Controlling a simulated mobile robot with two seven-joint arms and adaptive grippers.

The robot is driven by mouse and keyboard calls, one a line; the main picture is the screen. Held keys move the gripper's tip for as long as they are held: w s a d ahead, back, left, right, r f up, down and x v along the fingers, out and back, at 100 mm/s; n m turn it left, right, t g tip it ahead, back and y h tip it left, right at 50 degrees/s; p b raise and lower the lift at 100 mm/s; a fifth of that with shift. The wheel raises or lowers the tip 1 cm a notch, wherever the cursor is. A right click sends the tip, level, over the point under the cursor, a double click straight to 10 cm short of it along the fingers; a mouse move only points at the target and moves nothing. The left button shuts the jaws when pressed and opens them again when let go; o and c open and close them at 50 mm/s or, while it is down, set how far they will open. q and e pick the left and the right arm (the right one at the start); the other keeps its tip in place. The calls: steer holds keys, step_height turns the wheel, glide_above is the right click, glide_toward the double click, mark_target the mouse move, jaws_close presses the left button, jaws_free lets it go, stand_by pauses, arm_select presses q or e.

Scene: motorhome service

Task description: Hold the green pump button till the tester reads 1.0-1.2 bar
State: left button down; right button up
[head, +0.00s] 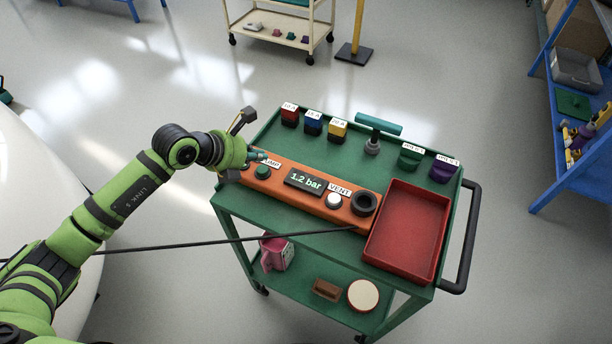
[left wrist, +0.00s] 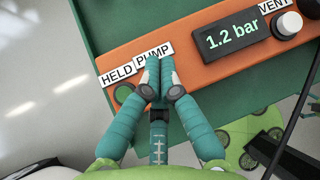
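The orange tester (head: 318,200) lies on a green cart, and its display (head: 304,180) reads 1.2 bar; the display in the left wrist view (left wrist: 232,36) agrees. The green pump button (head: 262,172) is at the tester's left end by the PUMP label. My left gripper (head: 256,156) is over this end. In the left wrist view its fingers (left wrist: 160,78) are together, empty, tips over the lower edge of the PUMP label (left wrist: 152,52), hiding the button. I cannot tell whether they touch it. A dark round piece (left wrist: 123,93) sits below the HELD label.
A white VENT button (head: 334,201) and black ring (head: 364,203) are on the tester's right. A red tray (head: 408,232), several labelled fuses and a teal-handled tool (head: 378,125) share the cart top (head: 270,135). A black hose (head: 200,242) crosses in front.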

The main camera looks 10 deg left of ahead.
arm_select(q)
step_height(320, 180, up, 4)
steer(key=shift+f+p, duration=0.2)
steer(key=shift+p, duration=0.75)
steer(key=shift+f, duration=0.1)
